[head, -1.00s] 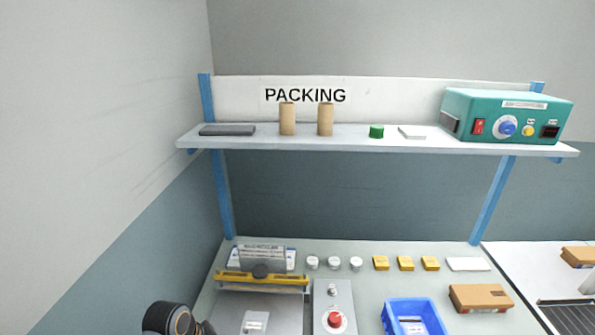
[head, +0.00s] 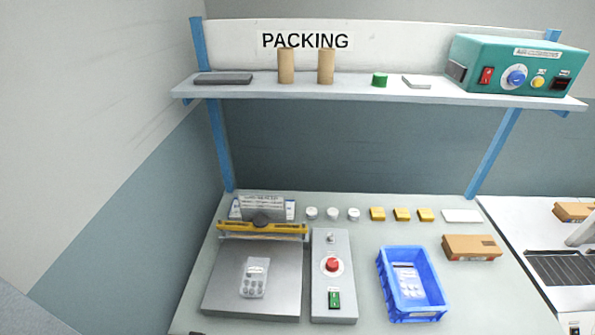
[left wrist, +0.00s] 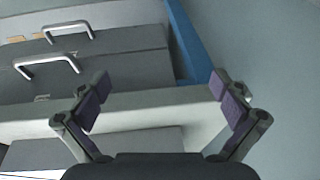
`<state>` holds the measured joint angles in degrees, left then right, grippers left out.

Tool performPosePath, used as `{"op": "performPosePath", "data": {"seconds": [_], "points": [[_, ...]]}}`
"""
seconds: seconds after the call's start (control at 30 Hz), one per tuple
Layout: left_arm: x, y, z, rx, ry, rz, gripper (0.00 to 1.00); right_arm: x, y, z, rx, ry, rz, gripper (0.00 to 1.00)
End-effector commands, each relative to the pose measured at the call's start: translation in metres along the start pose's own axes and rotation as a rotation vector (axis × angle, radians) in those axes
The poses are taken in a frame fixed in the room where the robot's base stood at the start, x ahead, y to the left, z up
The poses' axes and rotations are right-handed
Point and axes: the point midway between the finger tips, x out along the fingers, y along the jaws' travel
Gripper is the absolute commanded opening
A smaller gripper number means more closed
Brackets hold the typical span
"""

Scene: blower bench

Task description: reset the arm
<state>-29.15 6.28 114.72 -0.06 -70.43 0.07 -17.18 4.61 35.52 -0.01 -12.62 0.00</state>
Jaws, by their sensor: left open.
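My left gripper (left wrist: 160,92) shows in the left wrist view with its two purple-padded fingers spread wide and nothing between them. Beyond the fingers are grey drawer fronts with metal handles (left wrist: 48,67) and a blue post (left wrist: 190,45). In the head view neither gripper can be made out; only a small dark piece shows at the bottom edge, left of centre. My right gripper is not in view.
The bench holds a sealer with a yellow bar (head: 262,228), a blister pack (head: 254,277), a control box with a red button (head: 333,264), a blue bin (head: 381,268) and a cardboard box (head: 471,247). A shelf (head: 300,92) spans above.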

Motion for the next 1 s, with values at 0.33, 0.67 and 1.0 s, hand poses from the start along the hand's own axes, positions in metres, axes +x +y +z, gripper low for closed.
{"op": "performPosePath", "data": {"seconds": [0.33,0.67,1.0], "points": [[0.175,0.005,0.134,-0.018,-0.1,0.006,1.0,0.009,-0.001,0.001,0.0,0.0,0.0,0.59],[0.23,0.016,0.28,-0.031,-0.16,0.014,1.0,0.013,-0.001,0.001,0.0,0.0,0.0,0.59],[0.231,0.017,0.292,-0.032,-0.164,0.015,1.0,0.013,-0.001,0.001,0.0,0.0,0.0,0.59]]}}
